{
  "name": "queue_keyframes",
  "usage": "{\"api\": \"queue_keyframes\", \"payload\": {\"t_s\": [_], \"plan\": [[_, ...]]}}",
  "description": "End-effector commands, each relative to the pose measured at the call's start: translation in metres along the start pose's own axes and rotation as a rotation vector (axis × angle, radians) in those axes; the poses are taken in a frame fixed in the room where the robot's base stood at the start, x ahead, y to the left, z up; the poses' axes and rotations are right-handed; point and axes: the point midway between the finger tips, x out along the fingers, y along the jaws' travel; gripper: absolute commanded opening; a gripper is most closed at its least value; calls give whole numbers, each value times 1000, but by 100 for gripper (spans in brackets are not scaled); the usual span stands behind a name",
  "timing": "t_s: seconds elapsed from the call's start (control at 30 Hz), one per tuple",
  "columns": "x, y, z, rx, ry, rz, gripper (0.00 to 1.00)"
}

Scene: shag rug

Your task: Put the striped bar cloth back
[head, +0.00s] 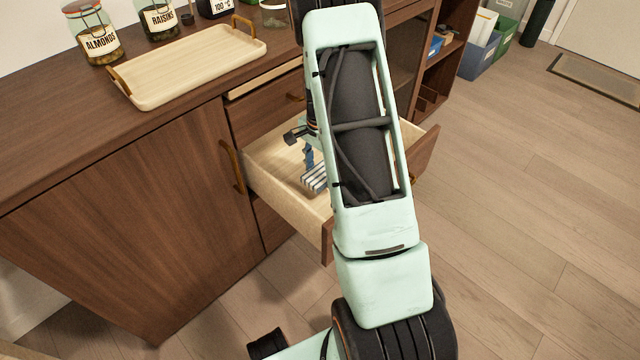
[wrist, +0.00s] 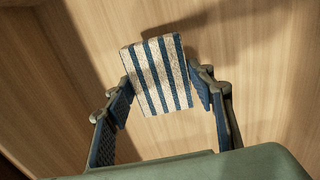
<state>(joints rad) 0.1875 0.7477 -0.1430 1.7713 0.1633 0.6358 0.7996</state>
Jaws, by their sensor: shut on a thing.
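The striped bar cloth (wrist: 158,75), white with dark blue stripes, is between the fingers of my gripper (wrist: 165,90) in the wrist view. My gripper is shut on it, with a blue-padded finger at each side. In the head view the cloth (head: 315,179) shows inside the open drawer (head: 268,179), beside my arm. My gripper (head: 309,160) is partly hidden by my arm there. The pale wooden drawer floor fills the wrist view behind the cloth. I cannot tell whether the cloth touches the floor.
A wooden tray (head: 190,66) and jars of almonds (head: 95,40) and raisins (head: 160,18) stand on the dark wood counter. A closed cabinet door (head: 130,220) is left of the drawer. Open wooden floor (head: 520,200) lies to the right, with bins (head: 482,55) farther back.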

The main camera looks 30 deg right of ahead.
Motion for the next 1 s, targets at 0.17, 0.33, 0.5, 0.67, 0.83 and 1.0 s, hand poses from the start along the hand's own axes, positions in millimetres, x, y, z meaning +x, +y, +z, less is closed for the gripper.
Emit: {"api": "queue_keyframes", "payload": {"t_s": [0.17,0.33,0.5,0.67,0.83,1.0], "plan": [[22,0,0,-1,0,0,31],[40,-1,0,-2,1,-2,31],[38,-1,0,-2,1,-2,31],[42,-1,0,-2,1,-1,31],[42,-1,0,-2,1,-1,66],[41,-1,0,-2,1,-1,67]]}}
